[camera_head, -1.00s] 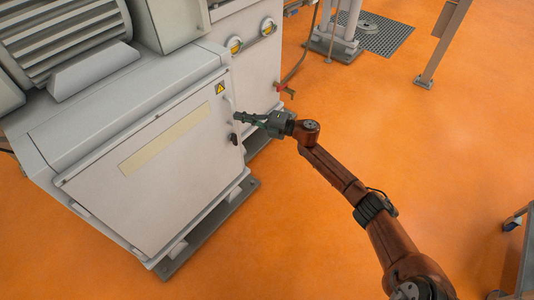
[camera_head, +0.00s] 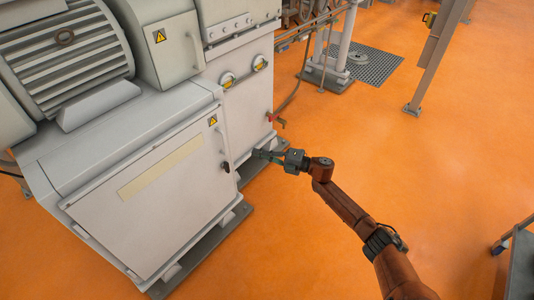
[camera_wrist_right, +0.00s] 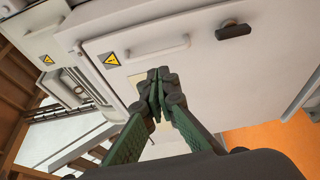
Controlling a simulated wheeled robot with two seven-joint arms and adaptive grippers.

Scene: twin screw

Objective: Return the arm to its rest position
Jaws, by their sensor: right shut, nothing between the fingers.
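My right arm comes in from the lower right of the head view. Its right gripper (camera_head: 264,155) is shut and empty, to the right of the grey machine's cabinet door (camera_head: 160,190). The wrist view shows the green and black fingers of the right gripper (camera_wrist_right: 158,88) together, with the door panel (camera_wrist_right: 195,60) behind them. A dark door latch (camera_head: 225,166) sits at the door's right edge. It also shows in the wrist view as a black knob (camera_wrist_right: 233,31), apart from the fingers. My left gripper is not in view.
The grey machine (camera_head: 110,120) with a ribbed motor (camera_head: 68,55) fills the left. A red-handled valve (camera_head: 276,120) and pipe stand behind the gripper. A grey post (camera_head: 440,55) stands at the upper right, a cart (camera_head: 520,260) at the right edge. Orange floor (camera_head: 430,180) is open between.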

